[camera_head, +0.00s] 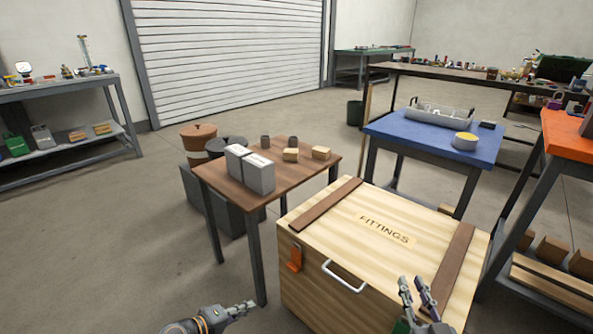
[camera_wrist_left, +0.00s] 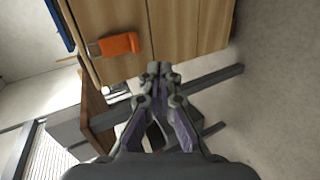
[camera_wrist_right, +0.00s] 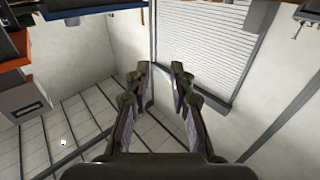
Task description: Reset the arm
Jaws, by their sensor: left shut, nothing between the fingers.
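My left gripper (camera_head: 240,310) is low in the head view, in front of the wooden crate's left side. In the left wrist view its fingertips (camera_wrist_left: 157,70) meet, shut and empty, with the crate's side and orange latch beyond. My right gripper (camera_head: 417,294) points up in front of the crate's right part in the head view. In the right wrist view its two fingers (camera_wrist_right: 161,72) stand apart with nothing between them.
The closed wooden crate marked FITTINGS (camera_head: 345,222) has a white handle (camera_head: 343,277) and an orange latch (camera_head: 296,258). A brown table (camera_head: 225,178) holding grey boxes (camera_head: 258,174) stands behind it. A blue table (camera_head: 440,142) is further right. Floor at left (camera_head: 110,230) is clear.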

